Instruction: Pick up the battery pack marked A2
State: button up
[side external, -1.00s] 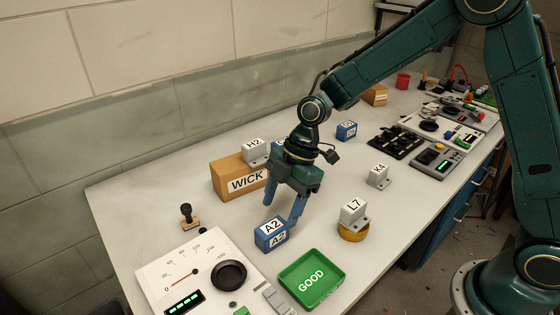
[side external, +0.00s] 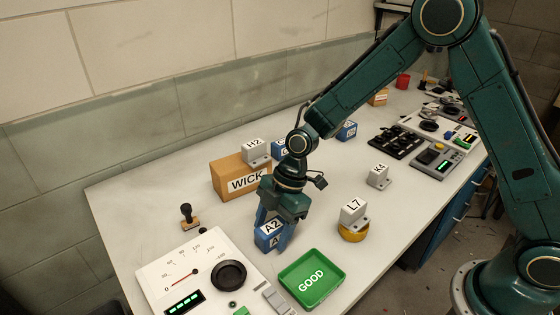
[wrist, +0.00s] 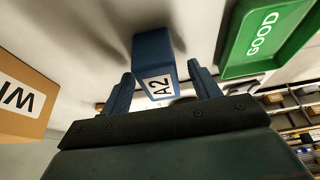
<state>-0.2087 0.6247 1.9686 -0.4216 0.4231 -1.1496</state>
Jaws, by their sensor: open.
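The blue battery pack marked A2 (side external: 271,228) stands on the bench, left of the green tray. It also shows in the wrist view (wrist: 153,55), with its white label facing my gripper. My gripper (side external: 272,235) is open and lowered over the pack, with a finger on either side of it. In the wrist view my gripper's fingers (wrist: 161,88) flank the label end of the pack, and a gap shows on each side. Part of the pack is hidden behind a finger in the side view.
A green GOOD tray (side external: 312,279) is close on the right. The WICK box (side external: 238,178) with the grey H2 part (side external: 256,151) on it stands behind. The gauge panel (side external: 165,268) is front left.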

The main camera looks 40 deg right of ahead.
aim_at(271, 226)
jog(key=shift+f, duration=0.1)
dwell(0.4)
jog(key=c, duration=1.2)
jog(key=shift+o, duration=0.2)
notch_tip(271, 226, up, 20)
dwell(0.4)
